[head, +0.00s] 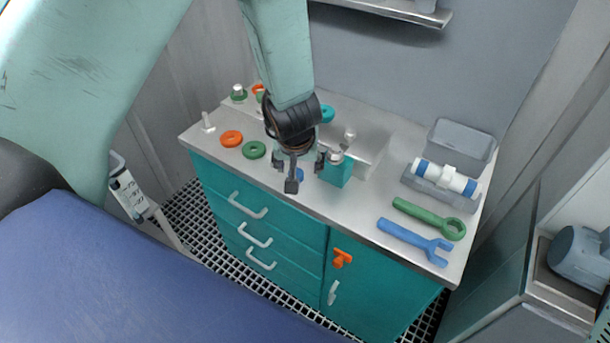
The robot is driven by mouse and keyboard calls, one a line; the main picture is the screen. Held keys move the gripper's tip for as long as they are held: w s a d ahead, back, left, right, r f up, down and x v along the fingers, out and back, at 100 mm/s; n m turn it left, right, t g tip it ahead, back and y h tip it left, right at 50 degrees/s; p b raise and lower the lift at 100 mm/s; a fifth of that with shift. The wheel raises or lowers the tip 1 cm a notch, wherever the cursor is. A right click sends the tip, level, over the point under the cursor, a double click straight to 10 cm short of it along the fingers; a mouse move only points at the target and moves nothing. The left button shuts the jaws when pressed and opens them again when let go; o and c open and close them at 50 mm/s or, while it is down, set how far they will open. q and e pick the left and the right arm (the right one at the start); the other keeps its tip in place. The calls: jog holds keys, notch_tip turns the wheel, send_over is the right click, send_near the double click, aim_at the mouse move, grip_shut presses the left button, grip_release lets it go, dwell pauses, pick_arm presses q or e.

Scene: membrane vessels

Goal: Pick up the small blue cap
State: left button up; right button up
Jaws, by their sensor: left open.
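A small blue thing, likely the small blue cap (300,174), shows on the worktop near its front edge. It is mostly hidden behind my gripper's fingers. My left gripper (298,170) points down right over it with its fingers open. I cannot tell whether the fingers touch it or only stand in front of it. My right gripper is not in view.
Close right of the gripper stands a teal block (337,173). Orange (232,138) and green (254,150) rings lie left. A white vessel with blue ends (448,178), a green wrench (420,214) and a blue wrench (405,237) lie right. A grey bin (462,140) stands behind.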

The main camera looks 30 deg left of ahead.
pick_arm(q)
jog(key=x, duration=0.3)
jog(key=a+b+x, duration=0.1)
jog(key=x, duration=0.3)
jog(key=shift+w+a+f, duration=0.1)
jog(key=shift+a, duration=0.15)
jog(key=shift+w+f, duration=0.1)
jog(key=shift+w, duration=0.05)
jog(key=c, duration=0.3)
jog(key=shift+d, duration=0.1)
jog(key=shift+c, duration=1.4)
jog(key=c, duration=0.4)
